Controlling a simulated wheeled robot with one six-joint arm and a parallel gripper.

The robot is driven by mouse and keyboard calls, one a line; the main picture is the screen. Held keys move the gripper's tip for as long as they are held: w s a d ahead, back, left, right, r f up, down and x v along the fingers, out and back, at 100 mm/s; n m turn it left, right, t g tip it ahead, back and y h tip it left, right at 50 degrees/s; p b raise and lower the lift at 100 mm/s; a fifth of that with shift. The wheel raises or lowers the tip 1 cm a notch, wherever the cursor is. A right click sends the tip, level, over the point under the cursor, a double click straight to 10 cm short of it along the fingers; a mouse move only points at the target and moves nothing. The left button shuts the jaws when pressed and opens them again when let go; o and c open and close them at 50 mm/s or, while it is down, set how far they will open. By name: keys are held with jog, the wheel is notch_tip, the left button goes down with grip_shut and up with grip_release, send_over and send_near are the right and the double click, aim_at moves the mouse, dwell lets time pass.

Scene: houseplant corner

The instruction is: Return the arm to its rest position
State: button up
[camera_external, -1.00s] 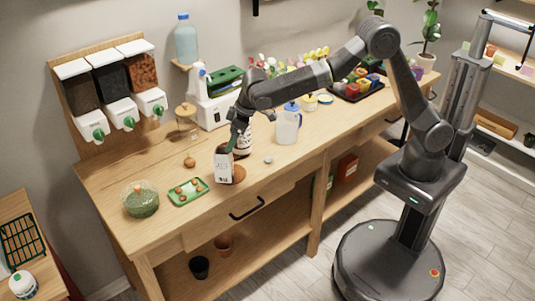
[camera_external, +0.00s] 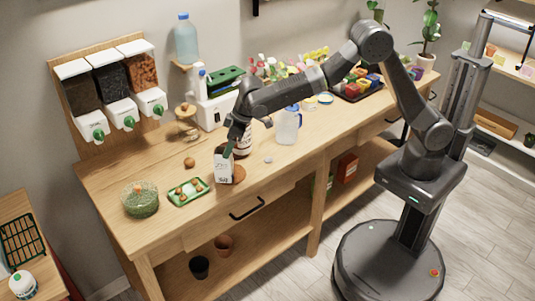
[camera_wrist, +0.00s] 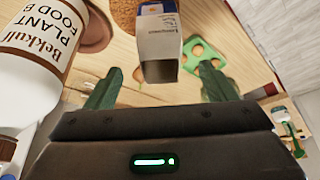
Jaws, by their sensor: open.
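My gripper (camera_external: 232,146) is above the workbench, just over a small white carton (camera_external: 224,166). In the wrist view its two green fingers (camera_wrist: 158,88) are spread apart, and the carton (camera_wrist: 158,45) shows beyond and between them. The carton stands on the bench beside a brown round mat (camera_external: 239,174). A white plant food bottle (camera_wrist: 32,65) is close on the left in the wrist view; it is partly hidden behind my gripper in the external view. I cannot tell whether a finger touches the carton.
A green tray (camera_external: 176,201) and a glass bowl (camera_external: 140,203) stand at the bench's left front. A clear jug (camera_external: 287,128) stands right of my gripper. A lidded jar (camera_external: 187,127) and wall dispensers (camera_external: 122,113) are at the back left. Bare wood (camera_external: 310,150) lies at the front right.

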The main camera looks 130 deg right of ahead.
jog(key=p+x, duration=0.1)
jog(key=x, duration=0.6)
jog(key=shift+f, duration=0.1)
jog(key=shift+w+r, duration=0.1)
jog(key=shift+r, duration=1.1)
jog(key=shift+f, duration=0.1)
